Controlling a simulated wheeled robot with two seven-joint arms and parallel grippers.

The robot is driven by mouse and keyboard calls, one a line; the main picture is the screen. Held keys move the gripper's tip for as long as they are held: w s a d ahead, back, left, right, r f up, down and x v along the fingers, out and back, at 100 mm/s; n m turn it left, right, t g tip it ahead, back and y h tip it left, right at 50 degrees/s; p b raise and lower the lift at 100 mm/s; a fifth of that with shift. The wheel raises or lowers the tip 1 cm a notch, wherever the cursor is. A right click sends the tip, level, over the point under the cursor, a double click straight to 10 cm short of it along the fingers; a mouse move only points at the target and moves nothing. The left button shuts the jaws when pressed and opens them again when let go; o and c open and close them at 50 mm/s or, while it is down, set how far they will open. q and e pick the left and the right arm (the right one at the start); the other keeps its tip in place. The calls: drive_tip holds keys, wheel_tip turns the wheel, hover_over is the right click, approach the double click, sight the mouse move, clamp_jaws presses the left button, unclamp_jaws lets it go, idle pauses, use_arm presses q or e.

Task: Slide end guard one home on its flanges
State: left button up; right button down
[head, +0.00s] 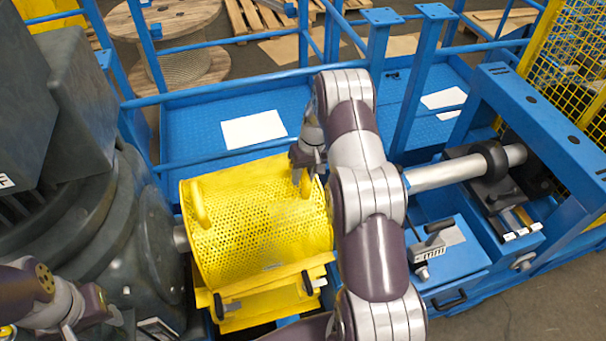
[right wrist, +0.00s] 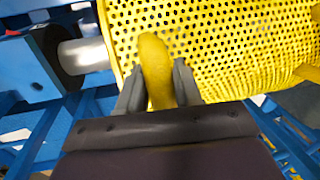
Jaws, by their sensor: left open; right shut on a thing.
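The end guard (head: 262,222) is a yellow perforated half-cylinder lying over the shaft line in the middle of the head view. It has a handle near each end; the left handle (head: 198,202) is free. My right gripper (head: 305,172) is shut on the right handle, and the right wrist view shows the handle (right wrist: 155,70) between the two fingers. A yellow flange strip (head: 270,285) with black latches (head: 228,308) runs along the guard's front edge. I cannot tell whether the flanges are fully seated. Links of my left arm show at lower left, but its fingers do not.
A large dark machine (head: 95,220) stands close to the guard's left end. A steel shaft (head: 440,177) and bearing (head: 490,160) lie to the right, inside a blue frame (head: 540,110). Blue rails (head: 230,96) stand behind. A blue bench (head: 455,265) holds a small tool.

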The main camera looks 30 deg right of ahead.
drive_tip(key=shift+a, duration=0.15)
idle(0.4)
drive_tip(key=shift+a, duration=1.4)
drive_tip(key=c, duration=0.7)
unclamp_jaws()
drive_tip(key=shift+w+a, duration=0.1)
